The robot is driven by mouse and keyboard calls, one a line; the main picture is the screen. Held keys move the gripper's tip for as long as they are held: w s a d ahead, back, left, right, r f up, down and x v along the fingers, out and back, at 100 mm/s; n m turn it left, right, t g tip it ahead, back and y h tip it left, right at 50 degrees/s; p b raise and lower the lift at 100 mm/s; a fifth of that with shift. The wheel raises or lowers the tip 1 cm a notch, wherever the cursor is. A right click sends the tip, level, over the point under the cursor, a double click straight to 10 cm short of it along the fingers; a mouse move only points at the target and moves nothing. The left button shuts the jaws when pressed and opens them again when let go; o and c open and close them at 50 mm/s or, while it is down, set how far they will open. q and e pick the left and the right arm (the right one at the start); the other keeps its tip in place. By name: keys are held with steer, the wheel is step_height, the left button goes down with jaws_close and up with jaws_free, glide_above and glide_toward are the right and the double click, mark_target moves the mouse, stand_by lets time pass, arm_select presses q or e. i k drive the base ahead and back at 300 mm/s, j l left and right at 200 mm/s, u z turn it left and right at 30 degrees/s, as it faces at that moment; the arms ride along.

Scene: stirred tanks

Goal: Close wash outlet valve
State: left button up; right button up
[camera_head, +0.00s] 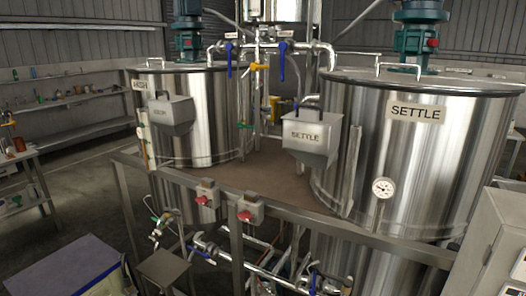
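The left steel tank (207,110) carries a label (139,85) that seems to read WASH. Below it, low pipework holds a valve with a blue handle (201,252) and a small green-handled fitting (155,219). No readable label marks either one as the wash outlet valve, and I cannot tell whether they are open or closed. Another blue handle (313,283) is at the bottom, under the right tank. Neither of my grippers is in view.
The right tank (455,150) is labelled SETTLE. A steel frame rail (310,221) with two red-knobbed boxes (207,194) crosses in front of the low pipes. Upper pipes carry blue handles (281,62) and a yellow one (259,67). A purple-topped cabinet (62,268) stands front left.

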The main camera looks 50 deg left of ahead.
mark_target(197, 251)
steer(key=u, duration=1.9)
steer(key=i+j+u, duration=0.15)
steer(key=i, duration=0.65)
